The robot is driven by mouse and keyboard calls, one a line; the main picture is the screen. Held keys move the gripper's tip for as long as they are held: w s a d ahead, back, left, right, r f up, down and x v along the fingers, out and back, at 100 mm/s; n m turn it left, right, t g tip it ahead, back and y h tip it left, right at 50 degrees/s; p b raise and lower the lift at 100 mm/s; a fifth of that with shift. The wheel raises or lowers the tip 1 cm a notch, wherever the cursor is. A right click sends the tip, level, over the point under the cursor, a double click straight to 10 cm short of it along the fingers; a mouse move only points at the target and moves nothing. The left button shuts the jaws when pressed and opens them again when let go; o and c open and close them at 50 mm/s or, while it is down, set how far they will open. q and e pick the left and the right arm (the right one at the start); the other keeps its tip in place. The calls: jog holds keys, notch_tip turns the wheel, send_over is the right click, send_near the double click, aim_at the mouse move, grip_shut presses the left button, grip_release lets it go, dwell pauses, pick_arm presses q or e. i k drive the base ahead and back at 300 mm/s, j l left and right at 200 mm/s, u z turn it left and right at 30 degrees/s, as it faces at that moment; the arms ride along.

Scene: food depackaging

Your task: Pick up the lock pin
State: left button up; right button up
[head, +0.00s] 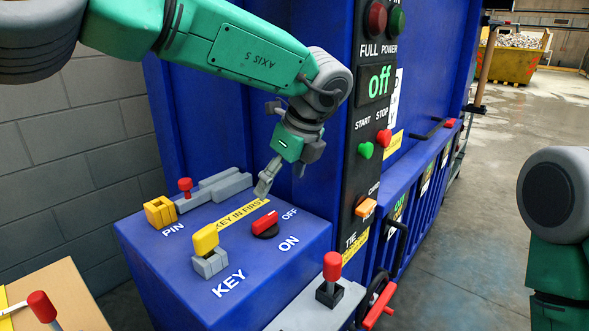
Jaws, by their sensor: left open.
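By the PIN label on the blue machine's top, a red-knobbed pin (185,186) stands upright at a grey slide bar (215,190). A yellow block (160,211) sits just left of it; I cannot tell which part is the lock pin itself. My left gripper (281,177) is open and empty, pointing down above the back right of this top, to the right of the pin and apart from it. Part of my right arm shows at the right edge, but its gripper is out of view.
A yellow key (205,240) stands in a grey block by the KEY label. A red switch (265,223) sits beside it. Another red-knobbed lever (332,266) stands in front. The control column (368,150) rises right of my left gripper. A block wall (70,150) is at left.

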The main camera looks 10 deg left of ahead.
aim_at(333, 261)
jog(key=k, duration=1)
